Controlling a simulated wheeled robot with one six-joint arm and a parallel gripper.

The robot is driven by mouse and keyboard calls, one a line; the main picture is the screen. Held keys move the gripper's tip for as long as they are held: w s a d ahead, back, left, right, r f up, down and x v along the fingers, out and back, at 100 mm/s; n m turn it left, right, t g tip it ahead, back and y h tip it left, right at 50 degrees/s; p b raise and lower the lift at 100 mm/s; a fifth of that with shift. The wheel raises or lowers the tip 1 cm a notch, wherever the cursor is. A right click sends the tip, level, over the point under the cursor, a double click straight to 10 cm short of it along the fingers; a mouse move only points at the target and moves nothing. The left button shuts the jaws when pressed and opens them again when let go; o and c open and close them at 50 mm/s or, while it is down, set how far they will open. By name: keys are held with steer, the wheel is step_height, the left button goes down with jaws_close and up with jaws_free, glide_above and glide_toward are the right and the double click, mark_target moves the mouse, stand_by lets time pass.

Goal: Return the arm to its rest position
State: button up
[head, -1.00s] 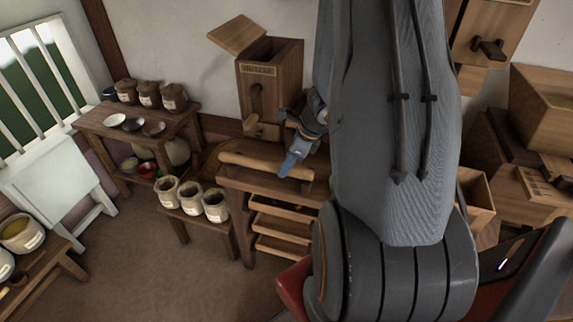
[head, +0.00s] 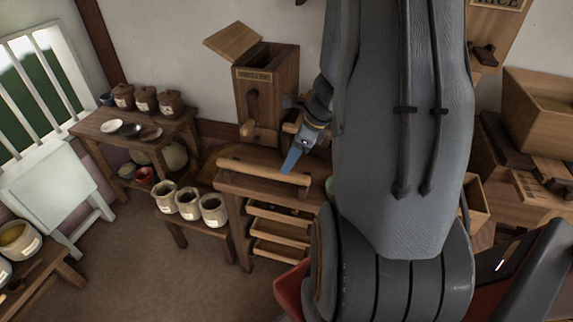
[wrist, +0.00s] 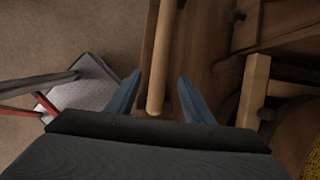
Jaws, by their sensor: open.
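My gripper (head: 291,160) hangs over the wooden bench with drawers (head: 229,183) in the head view, near a long wooden bar (head: 262,171) along its front edge. In the wrist view my gripper (wrist: 160,95) has its two blue fingers spread wide apart. The end of a round wooden bar (wrist: 157,98) shows between and beyond them; I cannot tell that anything touches it. Nothing is held. My own arm covers much of the middle right of the head view.
A wooden hopper (head: 267,95) with an open lid stands behind the bench. Several jars (head: 188,205) sit on a low stool to the left, beside a shelf (head: 180,128) with bowls and pots. Wooden boxes (head: 540,115) crowd the right.

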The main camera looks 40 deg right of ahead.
steer(key=shift+v, duration=0.85)
steer(key=s+a+r+n+g+h, duration=0.1)
steer(key=s+a+r+n, duration=0.1)
steer(key=a+n, duration=0.4)
steer(key=s+a+r+n+h, duration=0.1)
steer(key=s+a+r+n, duration=0.2)
steer(key=a+n, duration=0.4)
steer(key=s+a+r+n+g, duration=0.1)
steer(key=s+a+r+n, duration=0.2)
steer(key=a+n, duration=0.4)
steer(key=shift+r+n+g+h, duration=0.15)
steer(key=shift+n+g+h, duration=0.2)
steer(key=shift+n, duration=3.95)
steer(key=shift+s, duration=0.15)
